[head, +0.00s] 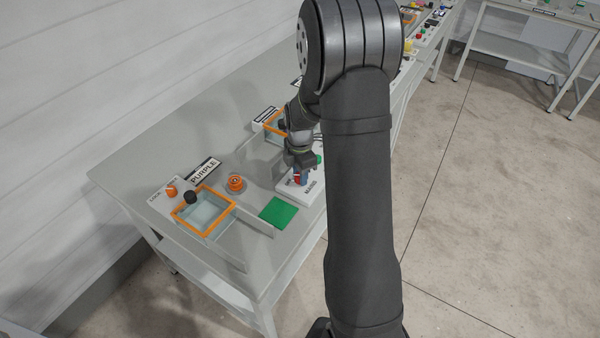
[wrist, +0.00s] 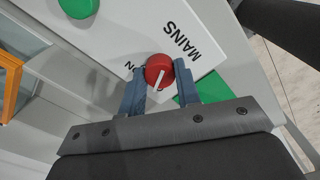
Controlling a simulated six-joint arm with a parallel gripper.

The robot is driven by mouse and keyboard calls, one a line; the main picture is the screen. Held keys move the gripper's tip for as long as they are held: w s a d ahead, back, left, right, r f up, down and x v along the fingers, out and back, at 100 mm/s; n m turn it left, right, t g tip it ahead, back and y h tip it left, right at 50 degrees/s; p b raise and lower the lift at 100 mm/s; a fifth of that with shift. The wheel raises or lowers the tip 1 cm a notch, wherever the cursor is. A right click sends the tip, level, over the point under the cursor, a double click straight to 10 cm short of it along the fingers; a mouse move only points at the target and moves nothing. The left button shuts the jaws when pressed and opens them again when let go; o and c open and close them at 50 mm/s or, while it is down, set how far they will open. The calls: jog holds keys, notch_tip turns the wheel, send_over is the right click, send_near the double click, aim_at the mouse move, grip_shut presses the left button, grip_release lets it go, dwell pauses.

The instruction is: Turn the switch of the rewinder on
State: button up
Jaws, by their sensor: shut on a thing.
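A red round knob (wrist: 159,66) with a white pointer line sits on a white panel (wrist: 120,42) marked MAINS in the wrist view. The pointer line runs toward my gripper's palm, slightly to the left. My gripper (wrist: 160,78) has one blue-grey finger on each side of the knob and is shut on it. In the head view my gripper (head: 300,170) reaches down to the same panel (head: 314,188), which my arm partly covers. No label reading rewinder is legible.
A green round button (wrist: 78,5) is on the same panel. A green square (head: 278,212) lies on the grey table (head: 140,165). To the left are an orange-rimmed bin (head: 232,207), an orange button (head: 236,184) and a PURPLE sign (head: 204,172). Another orange-rimmed bin stands behind my gripper.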

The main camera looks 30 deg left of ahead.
jog(key=m, duration=1)
jog(key=shift+m, duration=0.4)
jog(key=shift+r+m, duration=0.1)
jog(key=shift+m, duration=0.2)
jog(key=o, duration=1)
notch_tip(320, 180, up, 17)
jog(key=shift+r, duration=0.2)
jog(key=shift+f, duration=0.15)
notch_tip(320, 180, down, 17)
jog(key=shift+f, duration=0.15)
dwell(0.6)
